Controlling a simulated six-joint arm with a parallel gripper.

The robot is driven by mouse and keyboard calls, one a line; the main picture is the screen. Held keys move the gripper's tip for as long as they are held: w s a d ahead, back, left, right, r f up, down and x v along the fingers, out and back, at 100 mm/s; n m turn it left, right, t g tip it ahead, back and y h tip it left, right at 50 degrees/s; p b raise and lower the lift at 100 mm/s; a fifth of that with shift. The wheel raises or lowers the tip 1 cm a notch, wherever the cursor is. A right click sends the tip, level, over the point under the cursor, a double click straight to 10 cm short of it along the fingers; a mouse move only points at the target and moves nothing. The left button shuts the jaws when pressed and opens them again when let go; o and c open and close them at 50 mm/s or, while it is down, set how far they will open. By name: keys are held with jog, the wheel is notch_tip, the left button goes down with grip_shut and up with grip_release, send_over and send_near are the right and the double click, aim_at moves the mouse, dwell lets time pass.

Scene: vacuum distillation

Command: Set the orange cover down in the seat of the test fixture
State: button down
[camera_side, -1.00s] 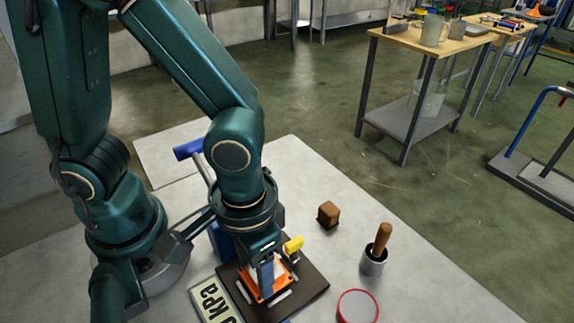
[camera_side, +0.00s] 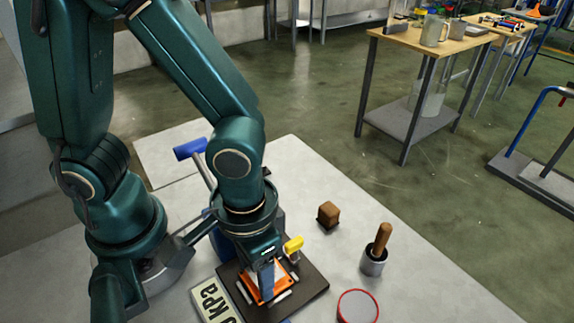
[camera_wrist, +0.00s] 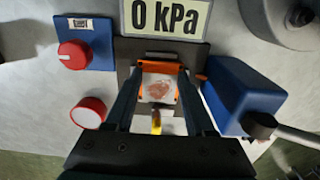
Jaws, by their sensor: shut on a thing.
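The orange cover (camera_side: 267,294) shows at the dark fixture plate in the side view, directly below my gripper (camera_side: 268,284). In the wrist view the orange cover (camera_wrist: 160,70) sits between the two fingertips of my gripper (camera_wrist: 159,82), which is shut on it. Its middle looks pale with a reddish patch. The test fixture is a dark base plate (camera_side: 312,283) with white bars beside the cover. A yellow part (camera_side: 293,245) stands at its edge. The fingers hide part of the cover, and I cannot tell whether it rests fully in the seat.
A "0 kPa" sign (camera_wrist: 167,17) lies beside the plate. A blue box with a red knob (camera_wrist: 73,54), a blue pump body (camera_wrist: 240,95), a red-rimmed round dish (camera_side: 358,306), a cup with a wooden handle (camera_side: 374,260) and a brown block (camera_side: 328,214) stand around it.

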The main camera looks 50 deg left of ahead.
jog(key=shift+f, duration=0.15)
jog(key=shift+c, duration=0.9)
grip_release()
jog(key=shift+o, duration=0.3)
jog(key=shift+o, duration=0.6)
jog(key=shift+r, duration=3.45)
